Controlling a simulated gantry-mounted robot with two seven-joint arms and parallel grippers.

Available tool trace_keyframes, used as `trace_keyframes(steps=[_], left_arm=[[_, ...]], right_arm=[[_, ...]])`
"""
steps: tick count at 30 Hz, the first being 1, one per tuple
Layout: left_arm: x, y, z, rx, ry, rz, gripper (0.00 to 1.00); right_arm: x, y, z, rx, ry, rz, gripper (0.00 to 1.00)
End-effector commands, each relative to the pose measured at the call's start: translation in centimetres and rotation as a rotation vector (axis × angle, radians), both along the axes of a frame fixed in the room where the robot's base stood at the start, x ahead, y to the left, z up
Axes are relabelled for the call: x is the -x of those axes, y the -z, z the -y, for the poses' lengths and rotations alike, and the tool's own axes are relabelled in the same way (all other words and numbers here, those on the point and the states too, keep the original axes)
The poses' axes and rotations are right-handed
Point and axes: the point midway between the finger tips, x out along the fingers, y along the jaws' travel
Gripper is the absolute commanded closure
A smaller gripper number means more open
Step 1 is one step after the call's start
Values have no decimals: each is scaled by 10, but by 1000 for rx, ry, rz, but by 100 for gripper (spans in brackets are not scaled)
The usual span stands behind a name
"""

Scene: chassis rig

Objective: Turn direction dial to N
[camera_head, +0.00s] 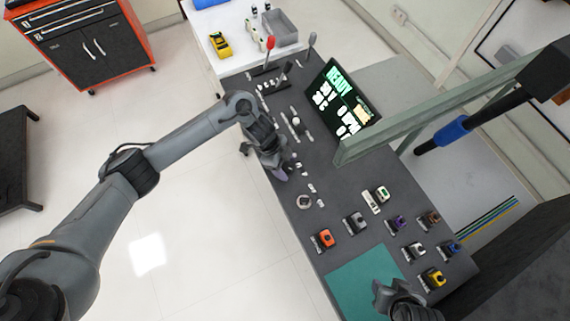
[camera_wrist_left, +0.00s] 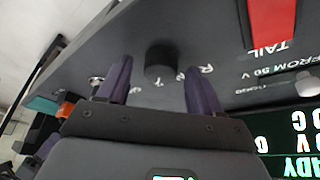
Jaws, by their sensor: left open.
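The direction dial (camera_wrist_left: 160,62) is a round black knob on the dark grey panel in the left wrist view. Pale letters sit beside it, including an R and what looks like an N; the others are too small to read. Which letter the dial points at cannot be told. My left gripper (camera_wrist_left: 157,70) is open, its two purple fingers apart, with the dial showing between and beyond their tips. Contact cannot be made out. In the head view my left gripper (camera_head: 279,174) is over the console's left edge, and the dial cannot be picked out. My right gripper (camera_head: 384,291) is over the teal mat.
The console (camera_head: 285,226) carries several small levers and knobs. A tilted display (camera_head: 340,98) stands at its back, with a pale beam (camera_head: 430,112) to the right. Several coloured blocks, including an orange one (camera_head: 323,239), sit near the teal mat (camera_head: 350,287). A red stripe (camera_wrist_left: 270,22) marks the panel.

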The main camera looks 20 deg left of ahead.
Motion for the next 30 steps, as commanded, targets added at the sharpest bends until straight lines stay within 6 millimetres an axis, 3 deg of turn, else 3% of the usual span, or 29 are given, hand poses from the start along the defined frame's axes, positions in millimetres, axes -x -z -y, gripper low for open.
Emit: trace_keyframes(steps=[8,19,30], left_arm=[[0,1,0,0,0,0,35],[0,1,0,0,0,0,90],[1,-4,0,0,-69,-1,90]], right_arm=[[0,0,1,6,-3,-1,57],[0,1,3,11,-7,-1,57],[0,-18,1,5,-2,-2,57]])
